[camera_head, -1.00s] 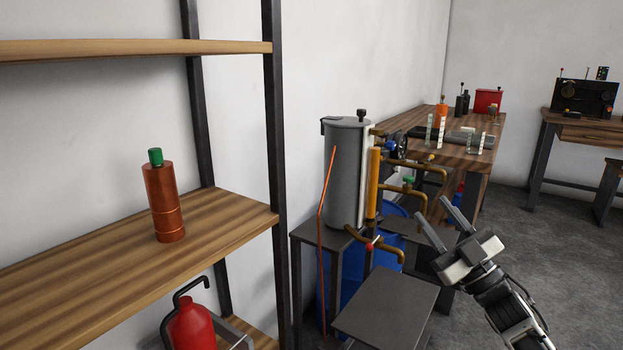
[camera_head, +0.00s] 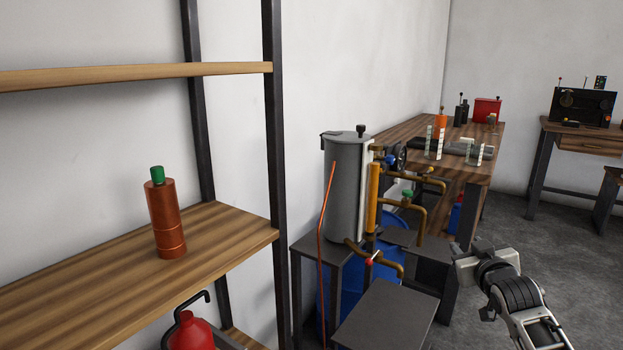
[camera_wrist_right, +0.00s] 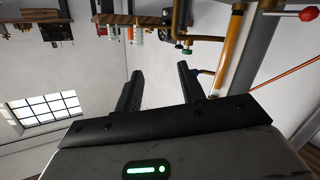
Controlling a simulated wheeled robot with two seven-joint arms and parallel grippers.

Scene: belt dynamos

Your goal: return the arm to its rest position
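My right gripper (camera_head: 466,248) is at the right of the head view, in front of the wooden workbench and to the right of the grey tank stand. In the right wrist view its two dark fingers (camera_wrist_right: 160,75) stand apart with nothing between them. It is open and empty, and touches nothing that I can see. My left gripper is in neither view.
A wooden shelf (camera_head: 100,275) at left holds a copper bottle (camera_head: 165,220) with a green cap. A grey tank (camera_head: 345,190) with brass pipes stands beside a dark low table (camera_head: 385,315). The workbench (camera_head: 400,132) is behind. Grey floor (camera_head: 570,250) at right is open.

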